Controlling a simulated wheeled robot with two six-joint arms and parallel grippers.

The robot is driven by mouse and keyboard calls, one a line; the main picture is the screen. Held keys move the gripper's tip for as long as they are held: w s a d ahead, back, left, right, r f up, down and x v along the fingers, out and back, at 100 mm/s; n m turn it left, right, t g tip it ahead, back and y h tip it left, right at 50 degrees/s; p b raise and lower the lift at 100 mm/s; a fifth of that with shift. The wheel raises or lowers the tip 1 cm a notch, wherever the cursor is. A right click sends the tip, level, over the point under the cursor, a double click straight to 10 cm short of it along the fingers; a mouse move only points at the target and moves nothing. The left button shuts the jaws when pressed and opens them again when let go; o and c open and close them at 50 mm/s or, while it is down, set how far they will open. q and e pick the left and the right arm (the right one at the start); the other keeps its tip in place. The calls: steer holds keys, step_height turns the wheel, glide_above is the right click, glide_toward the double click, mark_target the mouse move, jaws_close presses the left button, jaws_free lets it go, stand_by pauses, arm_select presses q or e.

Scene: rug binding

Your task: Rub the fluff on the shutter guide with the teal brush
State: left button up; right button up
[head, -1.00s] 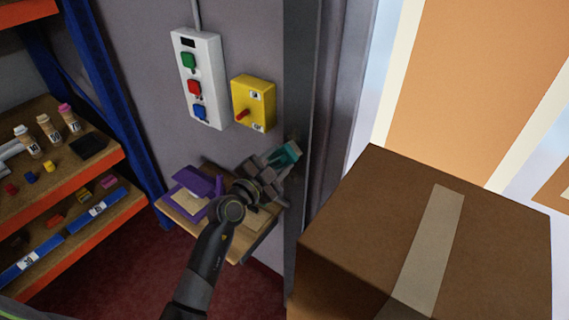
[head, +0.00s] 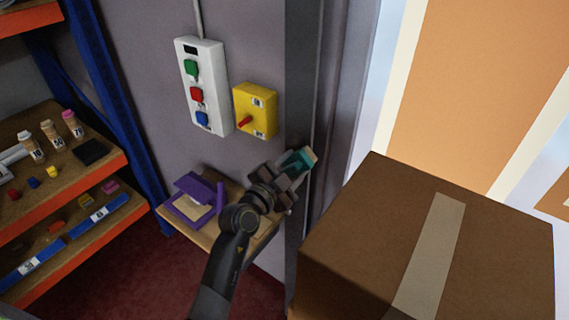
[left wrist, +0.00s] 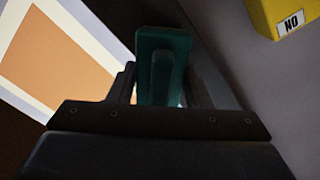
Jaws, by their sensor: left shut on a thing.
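My left gripper (head: 291,174) is shut on the teal brush (head: 297,161), which sticks out past the fingertips toward the upper right. The brush also shows in the left wrist view (left wrist: 160,65), between the two dark fingers. The brush is in front of the dark grey shutter guide (head: 301,90), the upright channel at the wall's edge. I cannot tell whether the brush touches the guide. I cannot make out the fluff; the gripper and brush cover that part of the guide. My right gripper is not in view.
A large brown cardboard box (head: 380,215) stands close at the right. A small wall shelf (head: 205,236) with a purple holder (head: 187,208) is left of the gripper. A yellow switch box (head: 256,112) and a white button panel (head: 211,112) hang above. A loaded rack (head: 85,175) is at left.

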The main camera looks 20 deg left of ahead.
arm_select(q)
steer(key=shift+d, duration=0.15)
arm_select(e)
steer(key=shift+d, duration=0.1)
arm_select(q)
steer(key=shift+r, duration=1.25)
steer(key=shift+w+a+f, duration=0.1)
steer(key=shift+w+a, duration=0.15)
steer(key=shift+a, duration=0.4)
steer(key=shift+w+a+r, duration=0.1)
steer(key=shift+w+a, duration=0.1)
steer(key=shift+a, duration=0.5)
steer(key=shift+w+a+f, duration=0.1)
steer(key=shift+w+a, duration=0.15)
steer(key=shift+a, duration=0.4)
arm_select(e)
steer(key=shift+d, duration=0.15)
arm_select(q)
steer(key=v, duration=0.6)
steer(key=shift+s+d, duration=0.1)
